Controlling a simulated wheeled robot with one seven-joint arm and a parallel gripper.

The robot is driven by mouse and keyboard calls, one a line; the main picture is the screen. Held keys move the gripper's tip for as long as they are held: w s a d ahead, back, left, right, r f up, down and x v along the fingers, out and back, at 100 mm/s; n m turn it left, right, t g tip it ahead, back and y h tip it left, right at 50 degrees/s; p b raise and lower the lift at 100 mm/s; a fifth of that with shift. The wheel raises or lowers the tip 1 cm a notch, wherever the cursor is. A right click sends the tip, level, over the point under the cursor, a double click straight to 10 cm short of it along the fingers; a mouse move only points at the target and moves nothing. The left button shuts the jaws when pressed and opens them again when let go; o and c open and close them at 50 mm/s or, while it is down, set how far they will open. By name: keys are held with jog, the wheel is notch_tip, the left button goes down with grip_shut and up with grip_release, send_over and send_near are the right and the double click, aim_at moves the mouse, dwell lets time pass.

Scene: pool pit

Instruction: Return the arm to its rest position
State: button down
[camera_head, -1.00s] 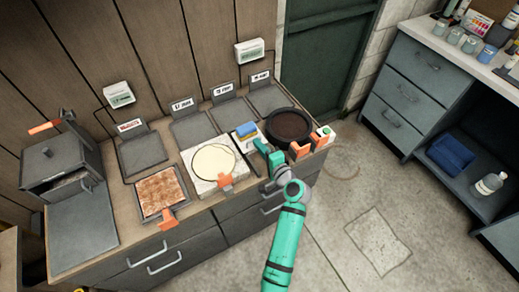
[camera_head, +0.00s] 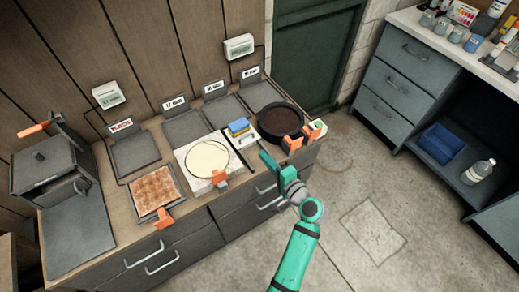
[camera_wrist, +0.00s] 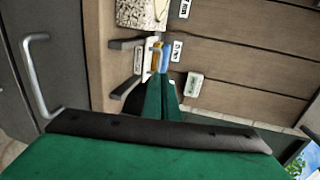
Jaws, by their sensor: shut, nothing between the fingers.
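My gripper (camera_head: 267,160) is green and hangs in front of the counter's front edge, at the right part of the drawers. Its fingers are shut with nothing between them. In the wrist view the shut fingers (camera_wrist: 160,98) point toward the counter and the wooden wall. My teal arm reaches up from the bottom of the head view, bent at the wrist. The blue and yellow sponge (camera_head: 239,128) lies on the counter beyond the fingers, apart from them.
The counter holds a round dark pan (camera_head: 280,122), a white block with a cream disc (camera_head: 208,160), a brown textured tray (camera_head: 157,190) and a grey lidded box (camera_head: 45,165). Drawer handles (camera_head: 162,262) stick out. Open concrete floor (camera_head: 370,230) lies right, before a grey cabinet (camera_head: 390,85).

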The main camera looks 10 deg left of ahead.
jog(key=shift+v, duration=1.7)
jog(key=shift+w+d, duration=0.15)
jog(key=shift+d, duration=0.05)
jog(key=s+d+f+t+h, duration=0.1)
jog(key=s+d+f+h, duration=0.1)
jog(key=s+f+h, duration=0.5)
jog(key=s+d+f+h, duration=0.2)
jog(key=s+f, duration=0.3)
jog(key=s, duration=0.6)
jog(key=s+r+n+t+h, duration=0.2)
jog(key=s+r+n, duration=0.7)
jog(key=s+r, duration=0.5)
jog(key=s+d+t, duration=0.1)
jog(key=s, duration=0.2)
jog(key=shift+s, duration=0.4)
